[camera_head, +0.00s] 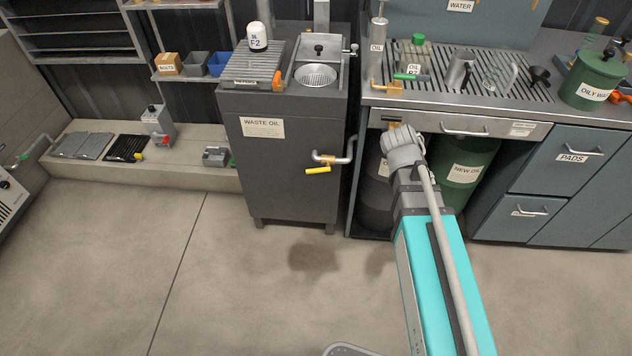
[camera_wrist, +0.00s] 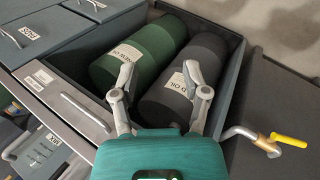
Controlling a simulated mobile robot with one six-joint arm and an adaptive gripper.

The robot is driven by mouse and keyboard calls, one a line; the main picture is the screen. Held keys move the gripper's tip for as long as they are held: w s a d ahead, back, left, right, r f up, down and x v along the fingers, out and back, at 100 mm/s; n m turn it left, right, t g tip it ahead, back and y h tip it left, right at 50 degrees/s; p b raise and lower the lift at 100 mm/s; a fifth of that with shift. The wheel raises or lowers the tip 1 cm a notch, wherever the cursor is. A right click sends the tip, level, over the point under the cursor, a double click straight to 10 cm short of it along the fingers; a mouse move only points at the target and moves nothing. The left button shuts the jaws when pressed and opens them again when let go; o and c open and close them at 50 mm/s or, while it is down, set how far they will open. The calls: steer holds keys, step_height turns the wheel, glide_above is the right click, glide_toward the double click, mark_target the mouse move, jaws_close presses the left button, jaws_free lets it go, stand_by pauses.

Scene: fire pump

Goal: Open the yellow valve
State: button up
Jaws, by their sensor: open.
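The yellow valve handle (camera_head: 318,170) sits on a brass valve at the end of a grey pipe, on the right side of the dark waste oil cabinet (camera_head: 262,165). In the wrist view the yellow handle (camera_wrist: 288,140) is at the lower right, sticking out to the right from the brass body. My gripper (camera_wrist: 158,72) is open and empty, its two fingers spread in front of the drums. In the head view my gripper hides behind my wrist (camera_head: 402,148), to the right of the valve and apart from it.
A green new oil drum (camera_head: 470,165) and a dark drum (camera_head: 376,200) stand under the steel bench (camera_head: 450,110). The floor (camera_head: 280,290) ahead of the cabinet is clear apart from stains.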

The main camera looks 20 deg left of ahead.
steer(key=w+a+f+n+t+h+b, duration=0.2)
steer(key=w+a+f+n+t+b, duration=0.1)
steer(key=a+f+b, duration=0.6)
steer(key=n+t+b, duration=0.9)
steer(key=t+b, duration=0.2)
steer(key=b, duration=1.2)
glide_toward(312, 172)
steer(key=s, duration=0.2)
steer(key=shift+s+a+y, duration=0.3)
steer(key=shift+s, duration=0.1)
steer(key=shift+w, duration=0.1)
steer(key=x, duration=1.3)
steer(key=shift+w+d, duration=0.15)
steer(key=shift+w, duration=0.2)
jaws_close()
